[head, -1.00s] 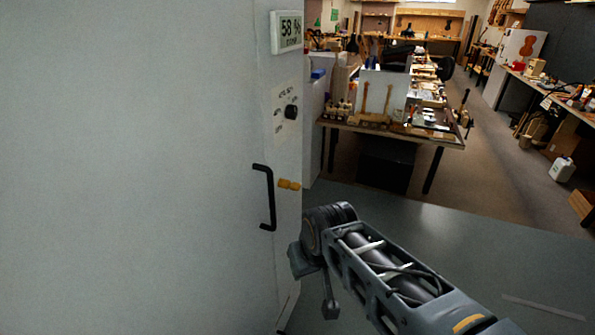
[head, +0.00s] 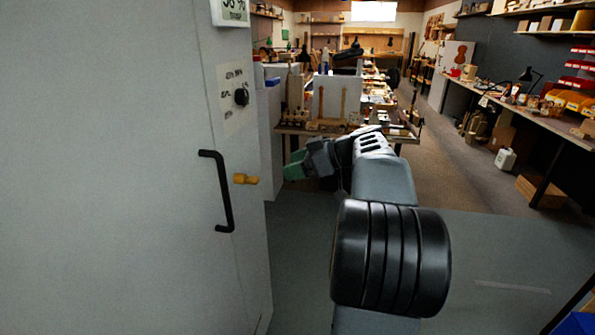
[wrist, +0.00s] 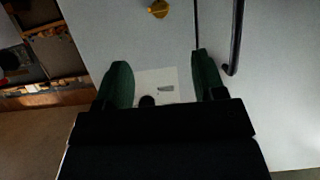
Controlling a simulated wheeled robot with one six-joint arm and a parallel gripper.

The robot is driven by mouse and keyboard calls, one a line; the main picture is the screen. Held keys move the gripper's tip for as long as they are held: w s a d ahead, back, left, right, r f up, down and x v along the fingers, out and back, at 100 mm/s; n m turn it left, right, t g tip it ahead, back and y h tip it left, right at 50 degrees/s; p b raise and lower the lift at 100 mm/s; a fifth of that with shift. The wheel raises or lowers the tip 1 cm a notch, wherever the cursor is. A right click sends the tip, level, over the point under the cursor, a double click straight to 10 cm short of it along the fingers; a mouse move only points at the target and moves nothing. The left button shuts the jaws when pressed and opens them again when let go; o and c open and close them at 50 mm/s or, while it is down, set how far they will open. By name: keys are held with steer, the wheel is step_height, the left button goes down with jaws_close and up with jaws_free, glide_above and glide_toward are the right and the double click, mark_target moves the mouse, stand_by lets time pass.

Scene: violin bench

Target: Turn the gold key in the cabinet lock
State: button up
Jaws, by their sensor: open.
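The gold key (head: 245,179) sticks out of the front of the pale grey cabinet (head: 130,180), just right of the black door handle (head: 222,190). My gripper (head: 293,166) has green fingers and is right of the key in the head view, apart from it. In the wrist view the two fingers of my gripper (wrist: 160,66) are spread with nothing between them. There the key (wrist: 158,9) shows at the top edge, beyond the fingertips, and the handle (wrist: 236,40) is at the right.
A dial panel with a black knob (head: 241,97) is on the cabinet above the key, with a humidity display (head: 234,8) above it. A workbench (head: 330,129) with tools stands behind my arm.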

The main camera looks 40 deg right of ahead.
mark_target(252, 179)
steer(key=p+x, duration=0.1)
steer(key=x, duration=1.2)
steer(key=shift+s, duration=0.1)
steer(key=c, duration=1)
steer(key=shift+o, duration=1.4)
steer(key=shift+c, duration=1.1)
